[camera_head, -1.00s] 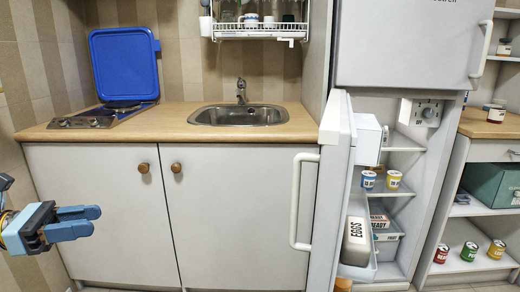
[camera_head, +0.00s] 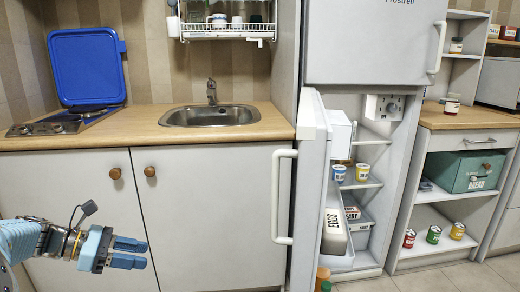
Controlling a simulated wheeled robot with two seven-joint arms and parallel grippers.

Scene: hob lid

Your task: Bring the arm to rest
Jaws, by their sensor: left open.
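My left gripper (camera_head: 130,252) is in front of the left cabinet doors at the lower left. Its blue fingers point right, with a gap between them and nothing held. The blue hob lid (camera_head: 87,66) stands upright behind the hob (camera_head: 47,129) on the counter's left end. The gripper is well below and apart from both. My right gripper is not in view.
A wooden counter (camera_head: 141,134) with a sink (camera_head: 209,116) lies above the cabinets. The fridge door (camera_head: 310,180) stands open at the centre, with cans and an egg box inside. Shelves with cans (camera_head: 433,234) and a green bread bin (camera_head: 467,171) are at right.

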